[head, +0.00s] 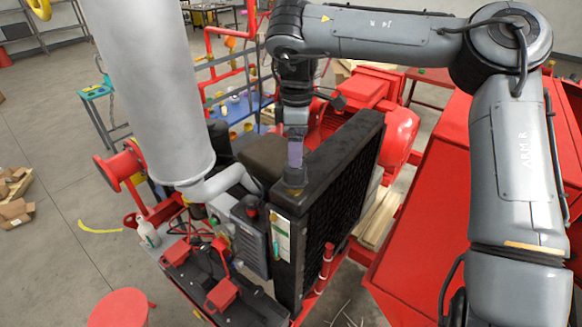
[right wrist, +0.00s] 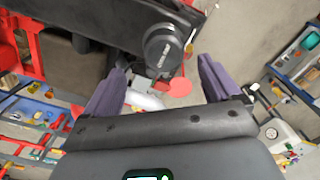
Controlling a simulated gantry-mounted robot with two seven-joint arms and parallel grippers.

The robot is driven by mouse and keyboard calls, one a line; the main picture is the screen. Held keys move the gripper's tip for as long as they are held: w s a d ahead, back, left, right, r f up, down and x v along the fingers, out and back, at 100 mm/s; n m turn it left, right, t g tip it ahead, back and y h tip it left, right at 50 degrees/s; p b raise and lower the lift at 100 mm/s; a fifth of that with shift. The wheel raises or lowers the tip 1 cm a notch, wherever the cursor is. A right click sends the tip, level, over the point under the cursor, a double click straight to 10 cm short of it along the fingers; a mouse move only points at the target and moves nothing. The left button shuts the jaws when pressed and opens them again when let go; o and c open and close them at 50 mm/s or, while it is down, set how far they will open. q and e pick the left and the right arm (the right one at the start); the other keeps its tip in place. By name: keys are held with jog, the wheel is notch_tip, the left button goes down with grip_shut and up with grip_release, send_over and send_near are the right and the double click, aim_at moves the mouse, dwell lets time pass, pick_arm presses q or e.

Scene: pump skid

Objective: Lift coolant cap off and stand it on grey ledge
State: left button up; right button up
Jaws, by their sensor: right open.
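The coolant cap (right wrist: 163,46) is a dark round cap with pale lettering, on the black radiator's top edge in the right wrist view. In the head view the cap (head: 293,177) shows as a dark shape just under my right gripper (head: 295,152). My right gripper, with its purple fingers, also shows in the right wrist view (right wrist: 160,88). It is open and empty, with the cap just beyond its fingertips and roughly between them. I cannot make out the grey ledge for sure. My left gripper is not in view.
The black radiator (head: 338,180) stands below my right gripper. A large grey cylinder (head: 150,90) rises to its left, with a grey box (head: 250,237) in front. Red machinery (head: 400,130) and a red cover (head: 430,200) lie to the right. Open floor (head: 55,110) is far left.

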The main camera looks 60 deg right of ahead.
aim_at(295, 172)
jog(key=f, duration=0.4)
jog(key=shift+s+a+f+p, duration=0.15)
jog(key=shift+a+p, duration=0.05)
jog(key=shift+p, duration=0.1)
jog(key=shift+a+f+p, duration=0.1)
jog(key=shift+f+p, duration=1.15)
jog(key=shift+f, duration=1.6)
jog(key=c, duration=1)
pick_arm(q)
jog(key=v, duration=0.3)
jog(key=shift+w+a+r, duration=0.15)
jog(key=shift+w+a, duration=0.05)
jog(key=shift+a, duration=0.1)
pick_arm(e)
jog(key=shift+r, duration=0.2)
jog(key=shift+w+r, duration=0.2)
jog(key=shift+r, duration=0.3)
notch_tip(295, 172, up, 8)
jog(key=shift+f+b, duration=0.15)
jog(key=shift+b, duration=0.9)
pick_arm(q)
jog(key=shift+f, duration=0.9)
pick_arm(e)
notch_tip(295, 172, up, 9)
jog(key=shift+r, duration=0.1)
